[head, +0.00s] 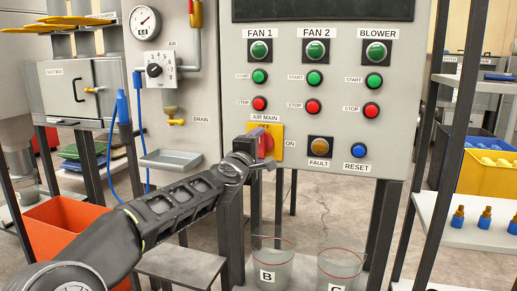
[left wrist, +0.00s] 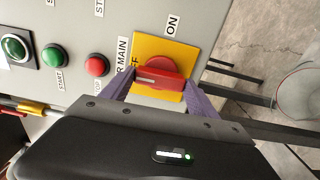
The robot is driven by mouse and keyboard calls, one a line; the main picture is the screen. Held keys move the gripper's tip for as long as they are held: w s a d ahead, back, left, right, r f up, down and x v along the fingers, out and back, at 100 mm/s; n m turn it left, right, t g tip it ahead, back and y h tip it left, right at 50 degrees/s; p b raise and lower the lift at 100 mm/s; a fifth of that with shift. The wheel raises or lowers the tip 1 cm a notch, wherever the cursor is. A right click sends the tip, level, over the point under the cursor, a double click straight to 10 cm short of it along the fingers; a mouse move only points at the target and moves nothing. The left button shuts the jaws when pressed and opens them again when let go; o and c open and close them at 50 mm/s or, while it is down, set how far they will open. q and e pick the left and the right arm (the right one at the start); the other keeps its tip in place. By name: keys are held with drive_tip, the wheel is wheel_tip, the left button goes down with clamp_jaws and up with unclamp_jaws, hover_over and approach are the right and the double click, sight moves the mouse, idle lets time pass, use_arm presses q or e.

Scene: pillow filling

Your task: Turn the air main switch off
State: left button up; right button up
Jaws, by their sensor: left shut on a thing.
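The air main switch is a red rotary knob (left wrist: 160,72) on a yellow plate (head: 277,154), below the AIR MAIN label on the grey control panel. OFF is printed at the plate's top and ON stands to its right in the head view. My left gripper (left wrist: 158,86) has its purple fingers on both sides of the knob's red handle and is shut on it. In the left wrist view the handle's bar lies crosswise, its pale-marked end toward the OFF lettering. In the head view my gripper partly hides the plate and knob (head: 267,143). My right gripper is not in view.
Green and red buttons sit above the switch, with the amber FAULT lamp (head: 320,147) and blue RESET button (head: 358,150) to its right. Clear containers B (head: 273,262) and C (head: 339,266) stand below the panel. An orange bin (head: 65,222) is at lower left.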

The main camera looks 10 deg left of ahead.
use_arm(q)
drive_tip(key=o, duration=1.4)
drive_tip(key=shift+c, duration=0.2)
drive_tip(key=shift+s+a, duration=0.1)
drive_tip(key=shift+s, duration=0.45)
drive_tip(key=s+b, duration=0.1)
drive_tip(key=s, duration=0.5)
drive_tip(key=shift+s+a+b, duration=0.2)
drive_tip(key=shift+s+b, duration=0.2)
